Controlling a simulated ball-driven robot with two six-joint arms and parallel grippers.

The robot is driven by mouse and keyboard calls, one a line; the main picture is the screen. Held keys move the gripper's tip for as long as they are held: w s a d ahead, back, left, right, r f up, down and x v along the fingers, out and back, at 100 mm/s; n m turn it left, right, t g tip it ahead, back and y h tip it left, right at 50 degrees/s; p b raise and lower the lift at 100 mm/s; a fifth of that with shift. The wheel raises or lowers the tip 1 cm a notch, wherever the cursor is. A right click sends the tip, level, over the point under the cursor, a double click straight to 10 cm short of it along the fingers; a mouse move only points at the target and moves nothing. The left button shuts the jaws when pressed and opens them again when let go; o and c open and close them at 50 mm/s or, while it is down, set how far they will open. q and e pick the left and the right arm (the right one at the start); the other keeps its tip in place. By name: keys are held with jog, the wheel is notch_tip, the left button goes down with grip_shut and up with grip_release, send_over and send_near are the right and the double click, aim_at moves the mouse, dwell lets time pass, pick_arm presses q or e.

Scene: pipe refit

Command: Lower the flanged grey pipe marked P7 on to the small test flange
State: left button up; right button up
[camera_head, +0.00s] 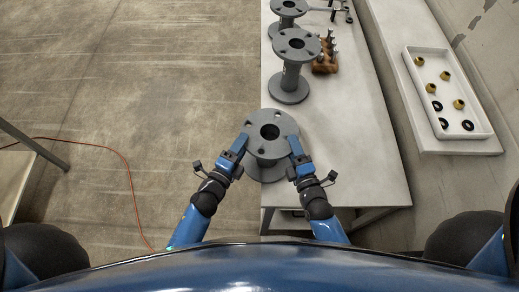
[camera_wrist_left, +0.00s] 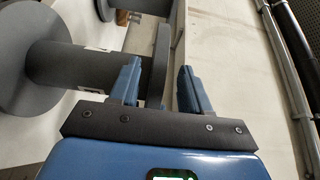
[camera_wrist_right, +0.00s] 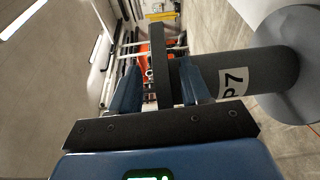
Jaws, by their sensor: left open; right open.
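The grey flanged pipe P7 (camera_head: 284,125) stands upright at the near end of the white table, its lower flange partly hidden below. Its P7 label shows on the barrel in the right wrist view (camera_wrist_right: 233,83). My left gripper (camera_head: 243,142) is open at the left rim of its top flange; the rim (camera_wrist_left: 158,62) lies between the fingers, nearer one of them. My right gripper (camera_head: 294,146) is open at the right rim, which sits between its fingers (camera_wrist_right: 161,85). I cannot make out the small test flange.
A second grey flanged pipe (camera_head: 290,82) and a third (camera_head: 288,8) stand farther back on the table (camera_head: 345,140). A brown block with bolts (camera_head: 325,66) is beside them. A white tray (camera_head: 480,133) with brass and black rings lies on the right-hand bench. An orange cable (camera_head: 128,180) crosses the floor.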

pick_arm(q)
jog(key=shift+x, duration=1.2)
jog(key=shift+w+d+r, duration=0.2)
jog(key=shift+w+d, duration=0.35)
jog(key=shift+d, duration=0.05)
jog(key=shift+w+a+f, duration=0.15)
jog(key=shift+w, duration=0.1)
pick_arm(e)
jog(key=x, duration=0.4)
jog(key=shift+w+a+r, duration=0.1)
jog(key=shift+a+r, duration=0.05)
jog(key=shift+r, duration=0.05)
pick_arm(q)
jog(key=shift+s, duration=0.1)
jog(key=c, duration=0.4)
pick_arm(e)
jog(key=c, duration=0.4)
pick_arm(q)
jog(key=c, duration=0.5)
pick_arm(e)
jog(key=shift+r, duration=0.1)
jog(key=c, duration=0.5)
pick_arm(q)
grip_shut()
pick_arm(e)
grip_shut()
jog(key=shift+r, duration=0.15)
